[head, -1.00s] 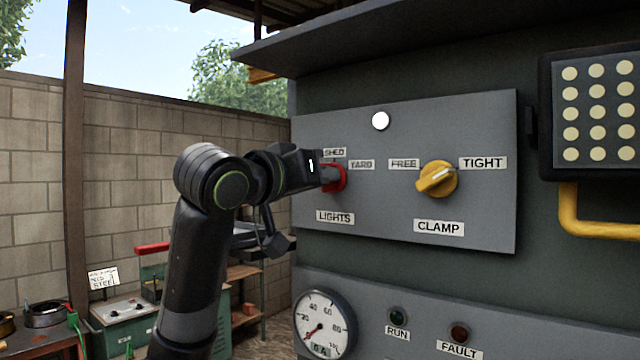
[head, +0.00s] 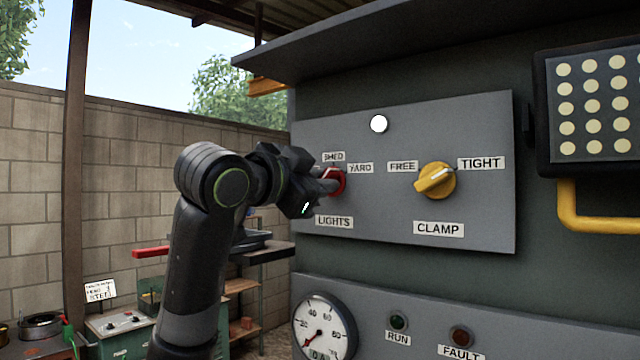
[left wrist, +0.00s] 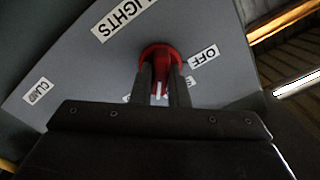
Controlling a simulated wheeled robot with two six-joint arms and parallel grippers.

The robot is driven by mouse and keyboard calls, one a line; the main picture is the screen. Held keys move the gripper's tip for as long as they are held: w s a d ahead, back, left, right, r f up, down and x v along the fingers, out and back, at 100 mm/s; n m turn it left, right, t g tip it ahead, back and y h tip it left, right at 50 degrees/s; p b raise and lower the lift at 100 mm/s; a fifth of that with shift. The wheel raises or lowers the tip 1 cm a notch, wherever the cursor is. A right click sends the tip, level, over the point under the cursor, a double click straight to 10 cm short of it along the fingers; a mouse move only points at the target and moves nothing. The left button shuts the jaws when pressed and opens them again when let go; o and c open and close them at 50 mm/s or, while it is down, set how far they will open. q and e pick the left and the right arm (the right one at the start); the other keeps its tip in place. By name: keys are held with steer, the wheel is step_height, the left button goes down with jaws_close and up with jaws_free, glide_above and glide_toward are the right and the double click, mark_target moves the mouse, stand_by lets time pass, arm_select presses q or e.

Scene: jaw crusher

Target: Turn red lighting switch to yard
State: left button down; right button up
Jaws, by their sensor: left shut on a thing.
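The red lighting switch (head: 337,180) sits on the grey panel above the LIGHTS label (head: 334,221). The SHED label (head: 333,157) is above it and the YARD label (head: 360,168) is at its upper right. My left gripper (head: 328,185) is shut on the switch's handle and hides part of it. In the left wrist view the two fingers (left wrist: 161,88) hold the red switch (left wrist: 160,52) between them, with the OFF label (left wrist: 204,57) beside it. Where the handle points is hard to read. My right gripper is not in view.
The yellow CLAMP knob (head: 435,180) is on the same panel (head: 480,130), to the right, between FREE and TIGHT. A white round lamp (head: 378,124) is above. A gauge (head: 324,328) and RUN and FAULT lights are below. A keypad-like box (head: 592,110) is at the right.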

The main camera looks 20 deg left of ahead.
arm_select(q)
steer(key=shift+f+m, duration=0.15)
steer(key=shift+m, duration=1.85)
steer(key=c, duration=1.4)
jaws_free()
steer(key=shift+s, duration=0.1)
steer(key=b+v, duration=0.8)
steer(key=v, duration=0.9)
